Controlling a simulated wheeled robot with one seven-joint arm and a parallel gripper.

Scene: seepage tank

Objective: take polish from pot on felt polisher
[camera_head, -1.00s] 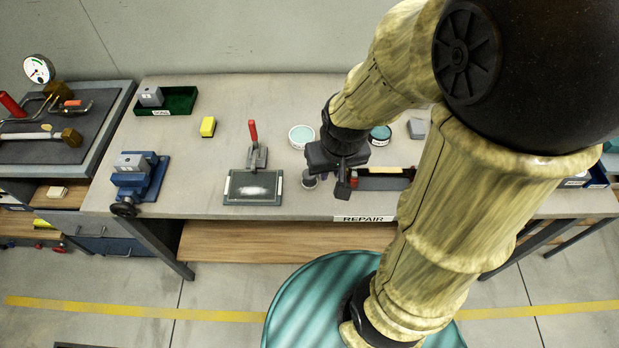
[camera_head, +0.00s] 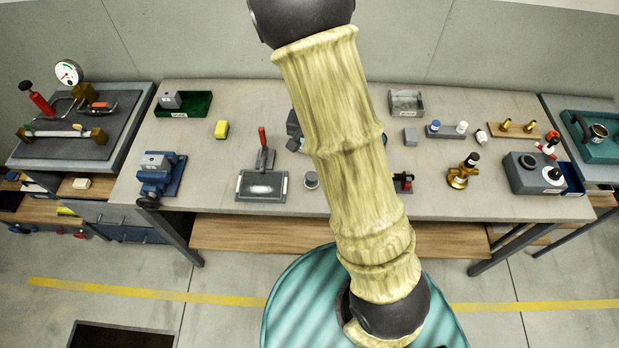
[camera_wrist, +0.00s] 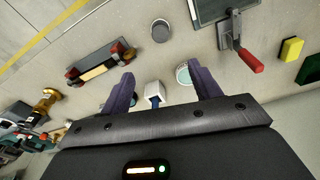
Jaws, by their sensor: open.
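My gripper (camera_wrist: 163,92) is open above the bench, its two dark fingers wide apart in the wrist view. Between them, in the picture, is a small tool with a white block-like head and a blue stem (camera_wrist: 155,93), which looks like the felt polisher. I cannot tell whether it is between the fingers or below them; neither finger touches it visibly. A round pot with teal contents (camera_wrist: 183,73), likely the polish pot, stands beside the right finger. In the head view my arm hides the polisher and most of the gripper; only a dark part shows left of the arm.
A dark plate with a whitish patch (camera_head: 262,186) and a red-handled tool (camera_head: 264,155) lie left of a small grey cylinder (camera_head: 311,180). A yellow block (camera_head: 222,129) and a blue vise (camera_head: 160,175) are further left. A brass valve (camera_head: 462,172) stands right.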

